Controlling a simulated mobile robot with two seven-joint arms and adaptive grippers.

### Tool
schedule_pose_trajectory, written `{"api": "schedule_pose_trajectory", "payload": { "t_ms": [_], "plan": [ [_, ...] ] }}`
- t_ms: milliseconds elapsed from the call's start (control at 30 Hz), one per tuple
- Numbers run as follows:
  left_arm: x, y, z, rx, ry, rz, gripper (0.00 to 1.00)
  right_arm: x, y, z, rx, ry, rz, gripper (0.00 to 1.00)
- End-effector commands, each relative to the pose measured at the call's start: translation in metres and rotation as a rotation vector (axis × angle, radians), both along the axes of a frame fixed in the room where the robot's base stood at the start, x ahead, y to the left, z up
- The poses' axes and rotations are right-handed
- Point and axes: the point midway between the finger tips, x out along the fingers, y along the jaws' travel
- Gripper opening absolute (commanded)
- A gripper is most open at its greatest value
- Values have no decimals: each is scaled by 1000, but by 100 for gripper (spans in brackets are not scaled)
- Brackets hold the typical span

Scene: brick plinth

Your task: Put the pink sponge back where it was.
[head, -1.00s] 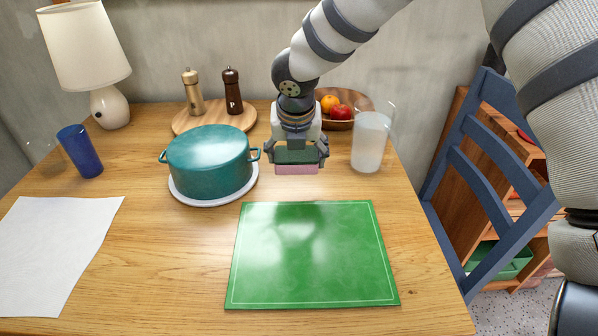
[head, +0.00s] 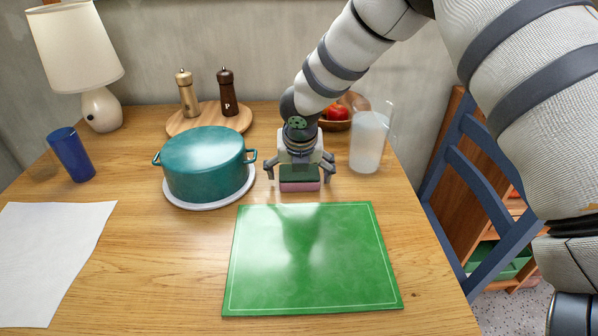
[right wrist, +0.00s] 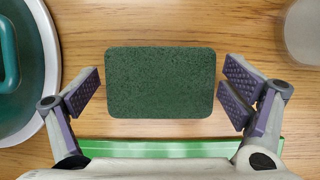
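The pink sponge (head: 300,186) has a dark green scouring top and lies flat on the wooden table, just behind the green mat. In the right wrist view the sponge (right wrist: 160,82) shows its green top, and its pink side is hidden. My right gripper (head: 299,172) is above the sponge with a finger at each side. It is open, with a gap between each finger pad and the sponge in the right wrist view (right wrist: 162,92). My left gripper is not in view.
A teal pot (head: 205,165) on a white trivet stands left of the sponge. A glass jug (head: 368,142) stands to the right. The green mat (head: 312,260) is bare. A fruit bowl (head: 335,125) is behind my right arm. A blue cup (head: 72,155) stands at far left.

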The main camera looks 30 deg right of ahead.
Motion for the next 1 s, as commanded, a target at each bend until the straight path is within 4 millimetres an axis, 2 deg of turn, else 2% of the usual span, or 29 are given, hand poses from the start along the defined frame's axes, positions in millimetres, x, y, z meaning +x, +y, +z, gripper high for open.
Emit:
{"api": "schedule_pose_trajectory", "payload": {
  "t_ms": [267, 367, 600, 700, 833, 1000],
  "plan": [
    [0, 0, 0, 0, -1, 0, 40, 0, 0, 4, 2, -2, -1, 94],
    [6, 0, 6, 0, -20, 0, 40, -4, 3, 24, 1, -7, 0, 94],
    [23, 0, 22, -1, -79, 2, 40, -26, 17, 88, 0, -13, 1, 94],
    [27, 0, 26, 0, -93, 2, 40, -33, 21, 105, 0, -10, 0, 94],
    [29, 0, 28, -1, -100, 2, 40, -38, 24, 115, 0, -4, 0, 94],
    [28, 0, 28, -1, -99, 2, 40, -40, 25, 114, 0, 2, 0, 94]
  ]
}}
